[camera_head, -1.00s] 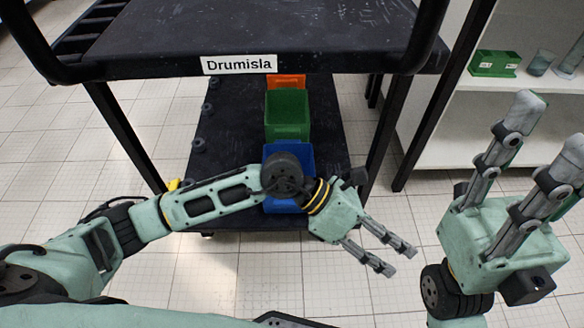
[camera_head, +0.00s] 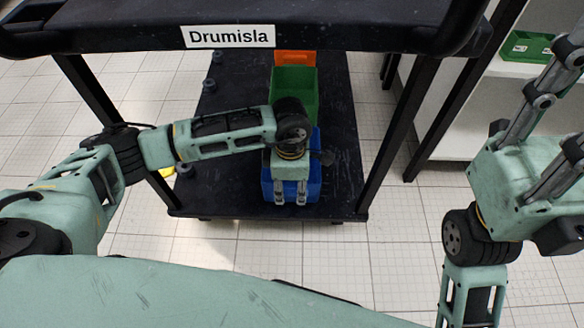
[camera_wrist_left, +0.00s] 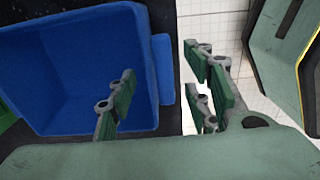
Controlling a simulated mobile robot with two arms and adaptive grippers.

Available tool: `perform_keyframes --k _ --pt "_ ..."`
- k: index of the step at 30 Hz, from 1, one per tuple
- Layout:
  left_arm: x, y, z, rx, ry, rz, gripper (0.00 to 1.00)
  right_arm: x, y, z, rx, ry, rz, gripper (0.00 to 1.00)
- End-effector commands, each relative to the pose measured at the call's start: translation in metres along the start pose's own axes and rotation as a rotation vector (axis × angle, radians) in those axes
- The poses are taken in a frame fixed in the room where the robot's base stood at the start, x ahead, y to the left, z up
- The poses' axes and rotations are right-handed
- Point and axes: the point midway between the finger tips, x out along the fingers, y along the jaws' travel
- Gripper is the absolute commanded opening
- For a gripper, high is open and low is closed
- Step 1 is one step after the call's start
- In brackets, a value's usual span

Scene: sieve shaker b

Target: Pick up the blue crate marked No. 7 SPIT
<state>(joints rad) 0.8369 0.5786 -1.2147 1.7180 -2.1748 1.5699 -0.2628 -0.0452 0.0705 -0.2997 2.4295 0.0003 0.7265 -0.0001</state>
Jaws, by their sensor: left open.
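The blue crate (camera_head: 314,184) stands on the trolley's lower shelf at its near end, partly hidden by my left gripper. No marking on it can be read. My left gripper (camera_head: 290,199) is open and points down over the crate's near side. In the left wrist view, the crate (camera_wrist_left: 62,62) is empty inside. There my left gripper's fingers (camera_wrist_left: 160,92) are spread, one in front of the crate's inside and the other beyond its rim. I cannot tell whether they touch it. My right gripper (camera_head: 552,120) is raised at the right, fingers apart and empty, its tips cut off.
A green crate (camera_head: 296,85) and an orange crate (camera_head: 295,60) stand behind the blue one in a row. The trolley's upper shelf (camera_head: 340,18), labelled Drumisla, and its black legs frame the lower shelf (camera_head: 228,130). A white shelf unit stands right.

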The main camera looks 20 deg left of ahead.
Motion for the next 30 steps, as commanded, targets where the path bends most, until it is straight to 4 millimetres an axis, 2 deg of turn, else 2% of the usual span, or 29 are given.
perform_keyframes --k 1,3,11,27,30 --pt "0.0102 -0.0009 0.0 0.0 0.0 -0.002 0.46 -0.0012 -0.0006 -0.0008 -0.001 0.012 -0.004 0.4" --pt "0.014 -0.0004 -0.0001 -0.001 0.0 -0.001 0.46 0.0012 -0.001 -0.0012 -0.002 0.019 -0.008 0.4" --pt "0.0141 -0.0004 0.0001 0.0 0.0 -0.001 0.46 0.0037 -0.0011 -0.0012 -0.003 0.021 -0.009 0.4" --pt "0.014 -0.0006 0.0002 0.0 -0.001 -0.001 0.0 0.0035 -0.0013 -0.0014 -0.002 0.022 -0.01 0.4" --pt "0.014 -0.0006 0.0002 0.0 -0.001 -0.001 0.0 0.0034 -0.0013 -0.0013 -0.002 0.022 -0.01 0.4"
